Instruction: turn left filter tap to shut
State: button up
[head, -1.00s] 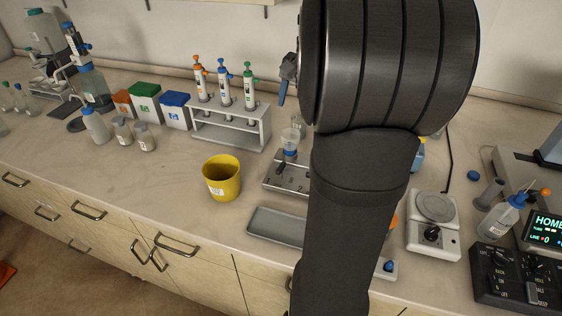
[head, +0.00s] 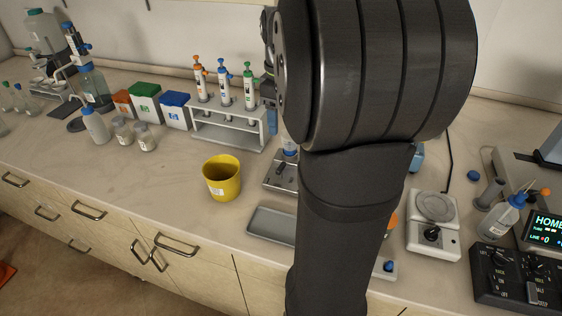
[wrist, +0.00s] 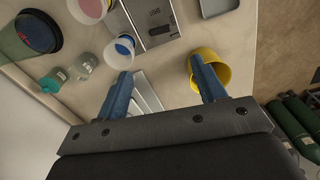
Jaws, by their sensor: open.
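The filter manifold (head: 275,183) is a grey metal block on the bench, partly hidden behind my arm in the head view. A dark tap handle (head: 281,168) shows on its visible left part. A clear filter cup with a blue band (head: 290,146) stands above it. In the wrist view the manifold (wrist: 152,13) is at the top, with a dark tap handle (wrist: 160,30) near its lower edge and a white and blue filter cup (wrist: 120,50) beside it. My gripper (wrist: 160,65) is open and empty, its two blue fingers apart, above the bench near the manifold.
A yellow bucket (head: 221,178) stands left of the manifold, and a grey tray (head: 270,225) lies in front. A pipette rack (head: 232,133) stands behind to the left. A white hotplate-like device (head: 433,240) stands right of my arm. Bench between bucket and bottles is clear.

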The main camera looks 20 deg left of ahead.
notch_tip(320, 180, down, 16)
jog(key=shift+r, duration=0.2)
jog(key=c, duration=1)
